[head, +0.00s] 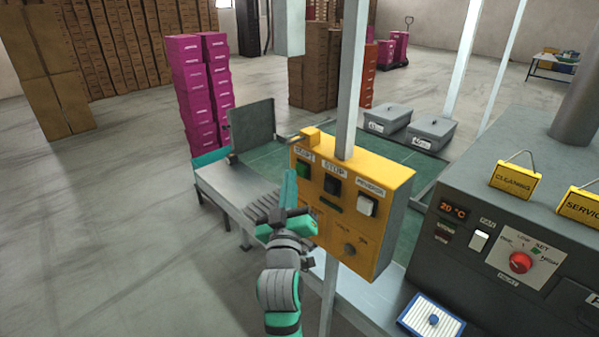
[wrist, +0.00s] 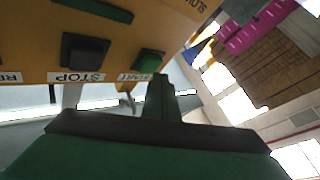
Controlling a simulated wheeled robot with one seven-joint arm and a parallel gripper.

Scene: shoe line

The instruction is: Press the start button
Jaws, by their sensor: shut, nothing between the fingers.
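The green start button (head: 303,170) is at the upper left of the yellow control box (head: 385,178), under its START label. It also shows in the wrist view (wrist: 150,61), just beyond the tip of my gripper. My gripper (head: 290,176) is shut and empty, its fingers pointing up in front of the box's left edge. In the wrist view the shut fingertips (wrist: 162,80) lie very near the button, slightly below and right of it. I cannot tell whether they touch it.
The black stop button (head: 332,186) sits right of the start button, then the white reverse button (head: 367,205). A post (head: 352,80) rises behind the box. A grey machine (head: 480,170) stands at the right. The floor at left is clear.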

